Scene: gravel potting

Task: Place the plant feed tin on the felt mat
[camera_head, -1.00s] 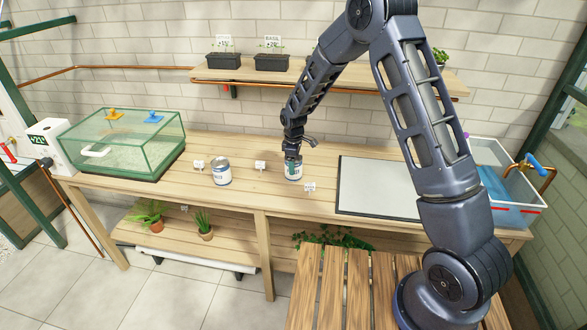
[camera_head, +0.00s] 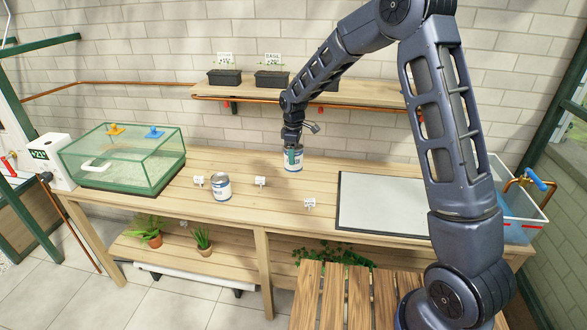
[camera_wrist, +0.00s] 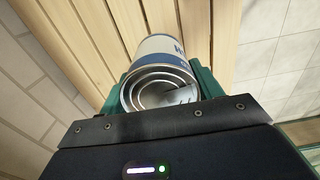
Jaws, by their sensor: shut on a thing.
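My gripper (camera_head: 293,149) is shut on a tin (camera_head: 293,161) with a white and blue label. It holds the tin upright, seemingly a little above the workbench. In the wrist view the tin (camera_wrist: 163,52) sits between the green fingers, its ringed metal end towards the camera; its label is only partly visible. A second, similar tin (camera_head: 220,187) stands on the bench to the left. I cannot read either label well enough to tell which is plant feed. The grey felt mat (camera_head: 385,205) lies flat, dark-edged and empty, to the right of my gripper.
Small white cards (camera_head: 310,203) stand along the bench. A glass tank (camera_head: 125,160) is at the left and a water basin (camera_head: 520,230) at the right. A shelf (camera_head: 330,93) with dark planters (camera_head: 225,78) hangs behind my arm. The bench before the mat is clear.

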